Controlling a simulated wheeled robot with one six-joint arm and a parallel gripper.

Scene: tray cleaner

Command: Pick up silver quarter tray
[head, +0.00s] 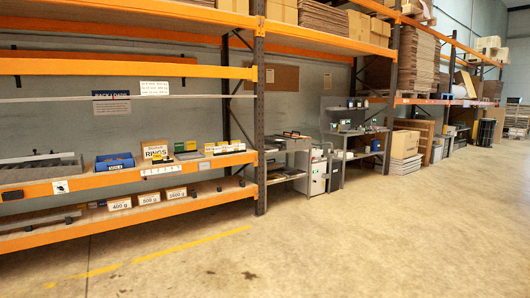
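My gripper is not in view. I cannot make out for certain a silver quarter tray. A grey, flat, tray-like thing (62,170) lies on the upper of the low shelves at the far left, cut off by the picture's left edge. It is too small and oblique to tell whether it is the tray. Grey metal trolleys or benches (285,145) stand farther back, with small items on them that I cannot identify.
Orange-beamed racking (140,178) runs along the wall. Its low shelves hold a blue bin (114,161), a yellow-and-white box (155,152) and white weight-labelled boxes (148,198). Cardboard boxes (404,144) stand farther right. The concrete floor (350,240) in front is clear, with a yellow line.

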